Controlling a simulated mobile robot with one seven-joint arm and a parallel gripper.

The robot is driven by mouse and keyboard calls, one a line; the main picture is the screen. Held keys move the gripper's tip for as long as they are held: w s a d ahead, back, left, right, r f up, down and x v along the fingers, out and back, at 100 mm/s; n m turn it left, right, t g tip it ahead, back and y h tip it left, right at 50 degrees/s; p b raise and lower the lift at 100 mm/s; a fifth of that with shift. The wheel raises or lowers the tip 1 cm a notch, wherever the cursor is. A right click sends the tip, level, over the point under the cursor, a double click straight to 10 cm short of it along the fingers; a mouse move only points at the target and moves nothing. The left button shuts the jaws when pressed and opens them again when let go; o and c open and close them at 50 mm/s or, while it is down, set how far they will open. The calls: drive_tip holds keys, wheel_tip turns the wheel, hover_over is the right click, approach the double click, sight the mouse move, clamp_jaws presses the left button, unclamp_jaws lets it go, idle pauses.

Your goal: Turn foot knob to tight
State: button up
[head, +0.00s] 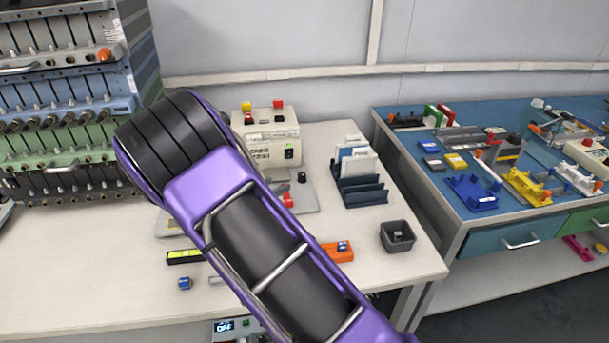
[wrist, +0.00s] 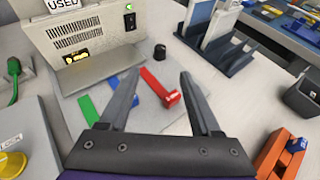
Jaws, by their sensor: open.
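A small black knob (wrist: 160,52) stands on a light grey plate (wrist: 200,108) beside a beige box, and I take it for the foot knob. The knob also shows in the head view (head: 302,177). I cannot read any tight marking on it. My gripper (wrist: 160,74) is open and empty, its two fingers pointing toward the plate. The knob lies just beyond the fingertips in the picture, between them and apart from both. A red lever-like piece (wrist: 161,88) shows between the fingers. In the head view my arm hides the gripper.
The beige box (wrist: 92,36) stands behind the plate. Green and blue strips lie near the left finger. A dark blue rack (head: 361,189), a dark bin (head: 397,237) and an orange block (wrist: 283,158) are to the right. A blue table (head: 520,228) is farther right.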

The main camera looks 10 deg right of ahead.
sight(302, 174)
drive_tip(key=b+x, duration=0.1)
drive_tip(key=x, duration=1.5)
drive_tip(key=shift+w+d+b, duration=0.15)
drive_tip(key=shift+w+b, duration=0.05)
drive_tip(key=shift+b, duration=0.15)
clamp_jaws()
